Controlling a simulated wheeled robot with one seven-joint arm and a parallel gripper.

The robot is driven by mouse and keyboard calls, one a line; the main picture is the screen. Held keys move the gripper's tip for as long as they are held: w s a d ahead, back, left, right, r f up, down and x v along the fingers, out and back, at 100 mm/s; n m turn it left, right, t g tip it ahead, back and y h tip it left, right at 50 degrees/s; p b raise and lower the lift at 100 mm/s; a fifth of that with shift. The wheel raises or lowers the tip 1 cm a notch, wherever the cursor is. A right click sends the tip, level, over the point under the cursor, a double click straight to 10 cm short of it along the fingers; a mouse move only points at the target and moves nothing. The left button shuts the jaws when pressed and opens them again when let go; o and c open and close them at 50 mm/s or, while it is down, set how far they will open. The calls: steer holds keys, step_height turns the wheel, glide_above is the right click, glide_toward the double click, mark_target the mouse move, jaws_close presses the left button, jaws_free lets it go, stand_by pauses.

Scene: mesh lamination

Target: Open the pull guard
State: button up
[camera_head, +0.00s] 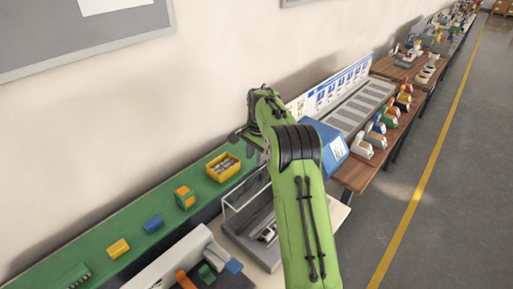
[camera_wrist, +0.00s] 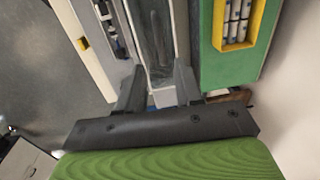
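The guard (camera_head: 246,204) looks like a clear-walled box on a grey base, beside the green strip in the head view. My green arm hides its right part. In the wrist view a long grey, glassy-looking panel (camera_wrist: 156,40), likely part of the guard, runs up from between my fingers. My gripper (camera_wrist: 159,82) is open, with its two dark fingers apart and nothing clearly held. In the head view my gripper (camera_head: 243,137) is above and beyond the guard, near the wall. Whether a finger touches the guard cannot be told.
A yellow bin (camera_head: 223,167) with grey cylinders sits on the green strip (camera_head: 205,190), with coloured blocks further left. A blue box (camera_head: 325,147) stands right of my arm. A wooden table (camera_head: 365,170) holds small coloured items. The floor at right is clear.

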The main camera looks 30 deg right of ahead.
steer(key=r, duration=0.4)
steer(key=shift+s+d+r, duration=0.1)
steer(key=shift+s+r, duration=0.1)
steer(key=shift+r, duration=0.05)
steer(key=s+a+r+n+t+h, duration=0.1)
steer(key=s+a+r+n+t, duration=0.1)
steer(key=s+a+r+n, duration=0.65)
steer(key=s+a+r+n+t, duration=0.1)
steer(key=s+a+r, duration=0.15)
steer(key=s, duration=0.55)
steer(key=s+a+r+n, duration=0.1)
steer(key=s+a+r, duration=0.15)
steer(key=s, duration=0.65)
steer(key=s+a+f+n+t+b, duration=0.1)
steer(key=s+a+f+n+b, duration=0.1)
steer(key=s+f, duration=0.7)
steer(key=shift+a+f+n+y+b, duration=0.35)
steer(key=shift+n+b, duration=0.4)
steer(key=shift+b, duration=0.45)
